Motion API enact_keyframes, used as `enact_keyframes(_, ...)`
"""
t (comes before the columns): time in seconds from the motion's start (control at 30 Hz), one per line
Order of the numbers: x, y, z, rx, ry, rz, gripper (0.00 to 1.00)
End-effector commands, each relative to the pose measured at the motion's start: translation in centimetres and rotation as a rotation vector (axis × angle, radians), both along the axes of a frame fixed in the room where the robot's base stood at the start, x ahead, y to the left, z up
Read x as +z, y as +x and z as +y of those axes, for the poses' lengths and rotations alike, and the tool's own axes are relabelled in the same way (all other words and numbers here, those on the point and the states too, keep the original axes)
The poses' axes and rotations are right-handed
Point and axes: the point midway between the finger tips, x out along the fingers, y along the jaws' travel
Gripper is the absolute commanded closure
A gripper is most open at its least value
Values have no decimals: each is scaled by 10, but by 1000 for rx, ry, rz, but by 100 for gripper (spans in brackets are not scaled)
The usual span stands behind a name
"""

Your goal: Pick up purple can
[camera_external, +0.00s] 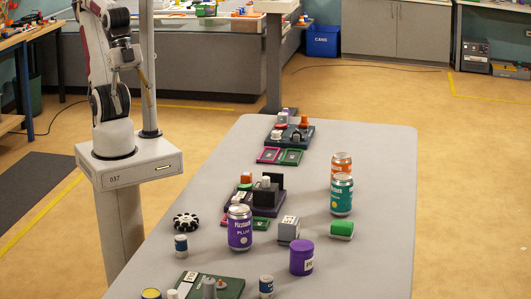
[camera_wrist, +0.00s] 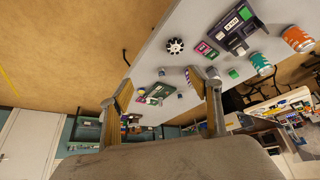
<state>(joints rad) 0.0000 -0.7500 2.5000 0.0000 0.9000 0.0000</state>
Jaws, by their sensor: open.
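The purple can (camera_external: 239,228), with a silver top and the word PLUM, stands upright on the grey table (camera_external: 370,200) in the external view. A shorter purple tub (camera_external: 301,258) stands to its right and nearer the camera.
A teal can (camera_external: 342,195) and an orange can (camera_external: 341,164) stand at the right. A grey box (camera_external: 288,230) is close right of the purple can. A black wheel (camera_external: 186,222) lies left, and a dark block assembly (camera_external: 266,195) stands behind.

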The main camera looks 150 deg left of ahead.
Motion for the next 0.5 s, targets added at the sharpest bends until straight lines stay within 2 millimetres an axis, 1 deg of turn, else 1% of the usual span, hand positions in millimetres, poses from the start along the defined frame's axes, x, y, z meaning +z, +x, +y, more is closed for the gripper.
enact_keyframes(0.37,0,1,0,1,0,-1,35)
enact_keyframes(0.5,-1,9,0,4,-2,-9,35)
